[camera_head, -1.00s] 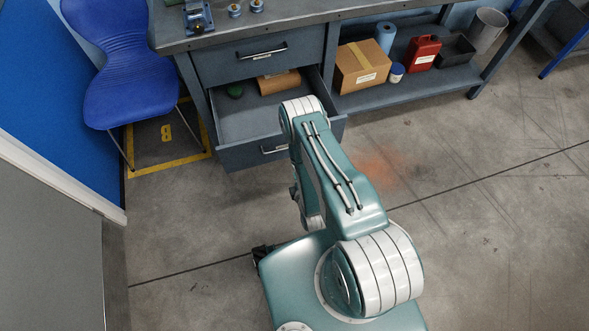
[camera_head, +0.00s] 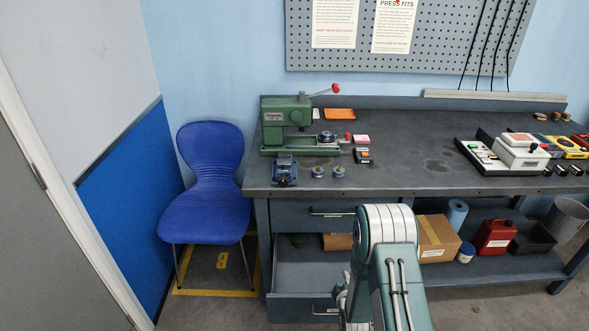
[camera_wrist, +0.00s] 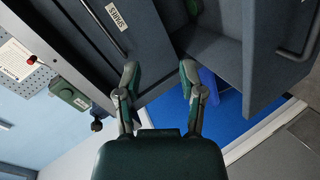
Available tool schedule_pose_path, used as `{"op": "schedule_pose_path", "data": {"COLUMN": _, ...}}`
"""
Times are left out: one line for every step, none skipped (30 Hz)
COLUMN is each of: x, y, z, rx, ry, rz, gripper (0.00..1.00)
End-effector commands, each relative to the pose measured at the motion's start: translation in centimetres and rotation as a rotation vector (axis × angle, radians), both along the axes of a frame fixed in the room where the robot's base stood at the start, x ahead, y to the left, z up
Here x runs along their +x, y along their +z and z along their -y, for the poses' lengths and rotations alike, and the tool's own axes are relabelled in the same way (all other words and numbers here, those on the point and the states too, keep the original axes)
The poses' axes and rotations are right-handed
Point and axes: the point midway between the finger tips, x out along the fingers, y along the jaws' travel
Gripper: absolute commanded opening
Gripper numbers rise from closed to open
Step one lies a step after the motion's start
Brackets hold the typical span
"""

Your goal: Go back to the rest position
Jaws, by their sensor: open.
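My gripper (camera_wrist: 160,78) shows in the wrist view with its two fingers spread apart and nothing between them. It is in front of the bench drawers, and the picture there is tilted. The shut upper drawer with a SPARES label (camera_wrist: 116,17) lies beyond the left finger. The open lower drawer (camera_wrist: 264,50) lies to the right of the fingers. In the head view my folded arm stands in front of the bench, and the gripper is hidden behind it or too unclear to make out.
The lower drawer (camera_head: 300,308) stands pulled out, holding a green item (camera_head: 299,239) and a brown item. A blue chair (camera_head: 207,205) stands left of the bench. The bench top (camera_head: 410,170) carries a green press (camera_head: 288,125). A cardboard box (camera_head: 438,240) sits on the shelf.

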Motion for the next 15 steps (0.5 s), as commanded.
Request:
{"op": "schedule_pose_path", "data": {"x": 0.8, "y": 2.1, "z": 0.0, "rx": 0.028, "ry": -0.013, "rz": -0.008, "gripper": 0.51}}
{"op": "schedule_pose_path", "data": {"x": 1.1, "y": 3.1, "z": 0.0, "rx": 0.048, "ry": -0.021, "rz": -0.019, "gripper": 0.51}}
{"op": "schedule_pose_path", "data": {"x": 1.4, "y": 4.3, "z": 0.0, "rx": 0.072, "ry": -0.034, "rz": -0.034, "gripper": 0.51}}
{"op": "schedule_pose_path", "data": {"x": 1.7, "y": 5.3, "z": 0.0, "rx": 0.089, "ry": -0.041, "rz": -0.045, "gripper": 0.51}}
{"op": "schedule_pose_path", "data": {"x": 1.8, "y": 6.2, "z": 0.0, "rx": 0.107, "ry": -0.051, "rz": -0.055, "gripper": 0.51}}
{"op": "schedule_pose_path", "data": {"x": 2.0, "y": 7.5, "z": 0.0, "rx": 0.131, "ry": -0.064, "rz": -0.071, "gripper": 0.51}}
{"op": "schedule_pose_path", "data": {"x": 2.1, "y": 8.5, "z": 0.0, "rx": 0.148, "ry": -0.073, "rz": -0.082, "gripper": 0.51}}
{"op": "schedule_pose_path", "data": {"x": 2.1, "y": 9.4, "z": 0.0, "rx": 0.166, "ry": -0.083, "rz": -0.093, "gripper": 0.51}}
{"op": "schedule_pose_path", "data": {"x": 2.2, "y": 10.8, "z": 0.0, "rx": 0.189, "ry": -0.096, "rz": -0.106, "gripper": 0.51}}
{"op": "schedule_pose_path", "data": {"x": 2.1, "y": 11.7, "z": 0.0, "rx": 0.207, "ry": -0.107, "rz": -0.118, "gripper": 0.51}}
{"op": "schedule_pose_path", "data": {"x": 2.0, "y": 12.7, "z": 0.0, "rx": 0.223, "ry": -0.116, "rz": -0.129, "gripper": 0.51}}
{"op": "schedule_pose_path", "data": {"x": 1.9, "y": 13.9, "z": 0.0, "rx": 0.246, "ry": -0.131, "rz": -0.143, "gripper": 0.51}}
{"op": "schedule_pose_path", "data": {"x": 1.8, "y": 14.9, "z": 0.0, "rx": 0.263, "ry": -0.142, "rz": -0.153, "gripper": 0.51}}
{"op": "schedule_pose_path", "data": {"x": 1.6, "y": 15.8, "z": 0.0, "rx": 0.279, "ry": -0.153, "rz": -0.165, "gripper": 0.51}}
{"op": "schedule_pose_path", "data": {"x": 1.2, "y": 17.0, "z": 0.0, "rx": 0.302, "ry": -0.167, "rz": -0.179, "gripper": 0.51}}
